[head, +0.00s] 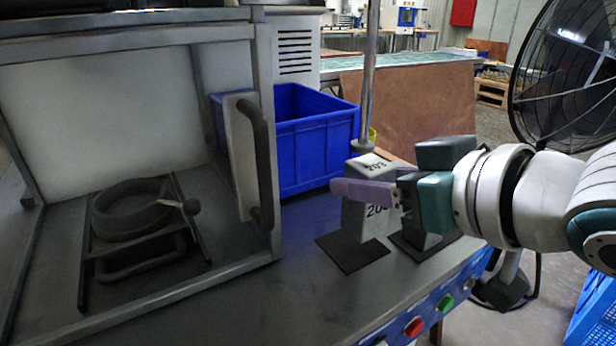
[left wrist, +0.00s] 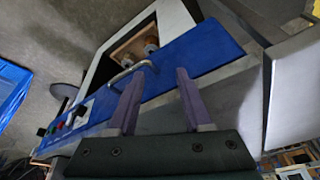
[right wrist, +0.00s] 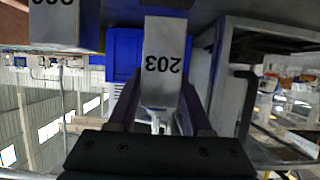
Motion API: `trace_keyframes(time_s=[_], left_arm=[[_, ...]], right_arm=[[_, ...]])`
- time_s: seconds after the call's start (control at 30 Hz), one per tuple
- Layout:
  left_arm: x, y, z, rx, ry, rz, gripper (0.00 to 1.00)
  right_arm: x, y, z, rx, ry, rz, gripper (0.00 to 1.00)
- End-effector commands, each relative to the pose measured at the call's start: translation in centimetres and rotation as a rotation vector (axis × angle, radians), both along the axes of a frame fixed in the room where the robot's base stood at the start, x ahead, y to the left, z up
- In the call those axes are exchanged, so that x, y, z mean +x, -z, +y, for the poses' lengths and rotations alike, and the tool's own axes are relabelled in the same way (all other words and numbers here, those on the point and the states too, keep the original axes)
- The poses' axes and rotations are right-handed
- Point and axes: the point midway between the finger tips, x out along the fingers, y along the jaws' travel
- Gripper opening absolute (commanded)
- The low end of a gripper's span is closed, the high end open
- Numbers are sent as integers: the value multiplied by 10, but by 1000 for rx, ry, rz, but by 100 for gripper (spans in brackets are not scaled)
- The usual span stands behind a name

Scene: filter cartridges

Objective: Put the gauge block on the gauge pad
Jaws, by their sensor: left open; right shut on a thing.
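The gauge block (head: 354,218), a pale grey block marked 203, stands upright over a dark square pad (head: 341,255) on the bench, and its foot appears to rest on it. I take this pad as the gauge pad. My right gripper (head: 352,186) is shut on the block, one purple finger across its near face. In the right wrist view, the block (right wrist: 164,45) sits between both fingers, its label upside down. My left gripper (left wrist: 157,82) is open and empty, seen only in the left wrist view, over a blue panel (left wrist: 200,55) with a metal handle.
A second grey block (right wrist: 55,22) stands beside the held one, on another dark pad (head: 402,245) in the head view. A blue bin (head: 315,140) and a metal pole (head: 369,80) stand behind. An open-fronted cabinet (head: 262,110) with a handle is left. Buttons (head: 413,327) line the front edge.

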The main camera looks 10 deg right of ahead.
Motion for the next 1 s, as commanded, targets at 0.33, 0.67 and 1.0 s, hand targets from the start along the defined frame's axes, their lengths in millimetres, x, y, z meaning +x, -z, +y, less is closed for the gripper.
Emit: trace_keyframes(time_s=[0.33, 0.67, 1.0], left_arm=[[0, 10, 0, 0, 0, 0, 50], [0, 15, 0, 0, 0, 0, 50], [0, 16, 0, 0, 0, 0, 50]], right_arm=[[15, 17, 6, 1, -1, -1, 0], [14, 33, 6, 2, -2, -5, 0], [14, 37, 5, -1, -1, 0, 70]])
